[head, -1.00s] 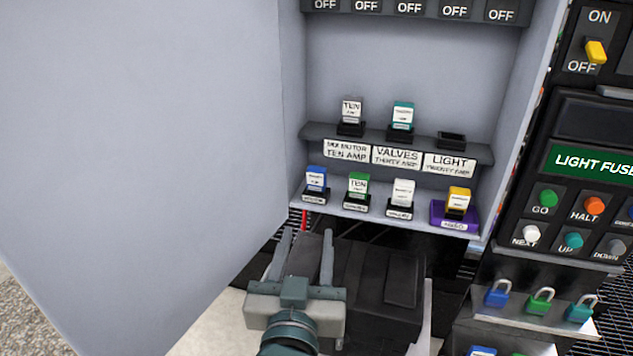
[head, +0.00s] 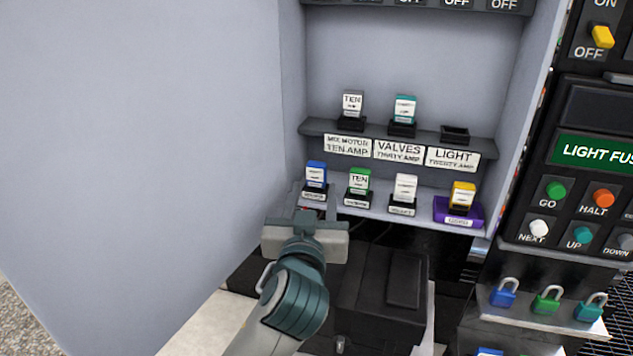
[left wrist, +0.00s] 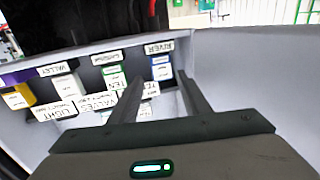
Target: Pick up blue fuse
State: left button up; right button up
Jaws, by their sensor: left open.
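The blue fuse (head: 316,173) stands upright in a black holder at the left end of the lower shelf in the head view. It also shows in the left wrist view (left wrist: 161,70), where the picture is upside down. My left gripper (head: 316,198) is open, with its fingers reaching up toward the front of the blue fuse's holder. In the left wrist view the fuse appears beyond the fingertips, between them and nearer one finger. I cannot tell whether the fingers touch the holder. My right gripper is not in view.
Green (head: 359,181), white (head: 405,188) and yellow (head: 462,195) fuses stand to the right on the same shelf. The upper shelf (head: 318,127) holds grey and teal fuses and an empty holder. The cabinet's door or side panel (head: 150,150) borders the left.

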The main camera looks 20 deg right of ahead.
aim_at(316, 174)
pick_arm(q)
jog(key=shift+w+d, duration=0.1)
jog(key=shift+w, duration=0.1)
jog(key=shift+w, duration=0.1)
jog(key=shift+b+x, duration=0.6)
jog(key=shift+x, duration=1.95)
jog(key=shift+r, duration=0.2)
jog(key=shift+c, duration=0.6)
jog(key=c, duration=0.7)
